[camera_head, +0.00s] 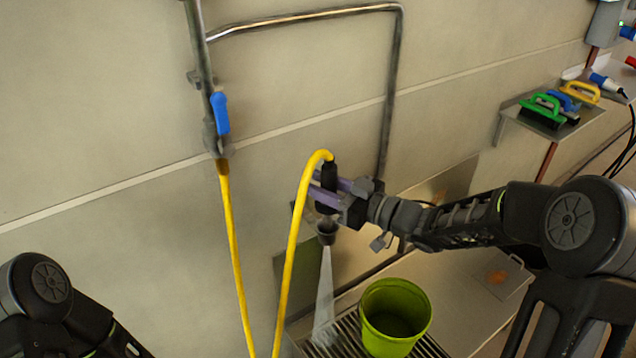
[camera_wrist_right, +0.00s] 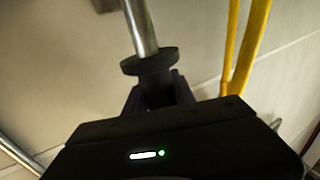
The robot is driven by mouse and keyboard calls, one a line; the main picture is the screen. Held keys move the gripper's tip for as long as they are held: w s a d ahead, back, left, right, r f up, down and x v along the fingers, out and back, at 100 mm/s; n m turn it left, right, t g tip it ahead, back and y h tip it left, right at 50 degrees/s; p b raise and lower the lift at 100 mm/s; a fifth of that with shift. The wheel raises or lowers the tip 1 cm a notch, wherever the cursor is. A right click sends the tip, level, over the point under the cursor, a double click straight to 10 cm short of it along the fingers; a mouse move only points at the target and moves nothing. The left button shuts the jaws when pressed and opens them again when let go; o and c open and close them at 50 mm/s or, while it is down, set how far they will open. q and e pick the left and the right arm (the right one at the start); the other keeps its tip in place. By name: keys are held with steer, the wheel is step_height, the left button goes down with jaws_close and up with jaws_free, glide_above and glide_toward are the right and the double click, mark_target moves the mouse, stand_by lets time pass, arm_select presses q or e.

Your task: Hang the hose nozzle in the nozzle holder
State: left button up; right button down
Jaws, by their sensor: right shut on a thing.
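In the head view my right gripper (camera_head: 328,195), with purple fingers, is shut on the black hose nozzle (camera_head: 329,178). The nozzle is roughly upright in front of the wall, mouth down, with the yellow hose (camera_head: 304,190) looping from its top. A pale water jet (camera_head: 325,295) runs down from its mouth. In the right wrist view a black ring (camera_wrist_right: 149,62) and a shiny shaft show beyond the gripper; I cannot tell which part this is. I cannot pick out the nozzle holder; the gripper and nozzle hide part of the wall. My left gripper is out of view.
A blue valve handle (camera_head: 220,113) lies along the wall pipe (camera_head: 391,95). A wall shelf (camera_head: 541,123) with several coloured brushes is at the right. The wall at upper left is clear.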

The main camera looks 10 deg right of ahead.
mark_target(319, 204)
steer(key=shift+f+b, duration=2.1)
steer(key=shift+f, duration=0.65)
steer(key=c, duration=1)
jaws_free()
steer(key=shift+o, duration=0.2)
steer(key=v, duration=0.7)
steer(key=shift+s+d, duration=0.3)
steer(key=shift+s, duration=0.05)
